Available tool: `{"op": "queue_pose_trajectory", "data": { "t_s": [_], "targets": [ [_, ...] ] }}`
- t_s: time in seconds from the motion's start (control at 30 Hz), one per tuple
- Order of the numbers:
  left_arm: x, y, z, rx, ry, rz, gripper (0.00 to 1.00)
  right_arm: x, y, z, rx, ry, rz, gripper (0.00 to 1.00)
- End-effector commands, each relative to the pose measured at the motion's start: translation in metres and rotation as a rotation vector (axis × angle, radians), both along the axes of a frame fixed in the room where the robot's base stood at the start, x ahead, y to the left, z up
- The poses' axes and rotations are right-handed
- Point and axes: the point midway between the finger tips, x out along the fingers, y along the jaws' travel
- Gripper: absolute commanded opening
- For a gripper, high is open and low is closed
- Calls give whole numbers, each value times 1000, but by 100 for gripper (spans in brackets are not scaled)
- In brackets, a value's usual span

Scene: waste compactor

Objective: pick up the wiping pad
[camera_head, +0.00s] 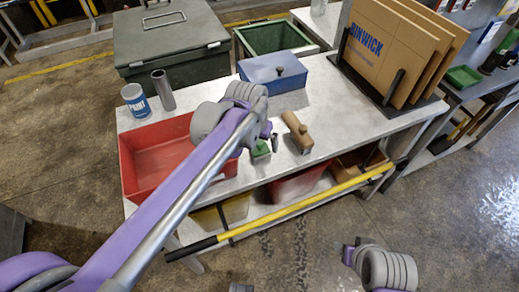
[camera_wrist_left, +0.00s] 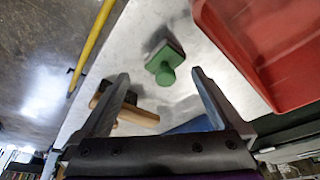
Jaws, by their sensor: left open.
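The wiping pad looks to be the small green block with a round green knob; it shows in the left wrist view (camera_wrist_left: 166,57) and, partly hidden by my left gripper, in the head view (camera_head: 260,151). It lies on the pale worktop (camera_head: 325,90). My left gripper (camera_head: 271,141) is over the worktop beside the pad. In the left wrist view its two fingers are spread and empty, with the pad showing between and beyond their tips. Part of my right arm's end (camera_head: 352,252) shows low at the right; its fingers cannot be made out.
A red tray (camera_head: 128,172) is left of the pad. A wooden-handled brush (camera_head: 297,130) lies close on its right. A blue box (camera_head: 272,78), paint can (camera_head: 135,101) and metal cylinder (camera_head: 163,90) stand behind. A yellow pole (camera_head: 300,205) runs along the front edge.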

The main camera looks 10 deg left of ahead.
Motion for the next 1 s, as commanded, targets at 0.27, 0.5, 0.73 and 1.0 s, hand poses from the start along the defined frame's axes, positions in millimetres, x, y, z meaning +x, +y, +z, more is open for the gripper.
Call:
{"op": "queue_pose_trajectory", "data": {
  "t_s": [0.27, 0.5, 0.73, 1.0],
  "targets": [
    [15, 1, -28, 0, 0, 1, 100, 0, 0, -3, 0, 1, 0, 64],
    [22, 0, -51, 0, 0, 0, 100, -1, 0, -6, 0, 2, 0, 64],
    [23, 0, -51, 0, 0, 0, 98, -1, 0, -5, 0, 2, 0, 64],
    [22, 0, -51, 0, 0, 0, 50, -1, 0, -5, 0, 2, 0, 64]
  ]
}}
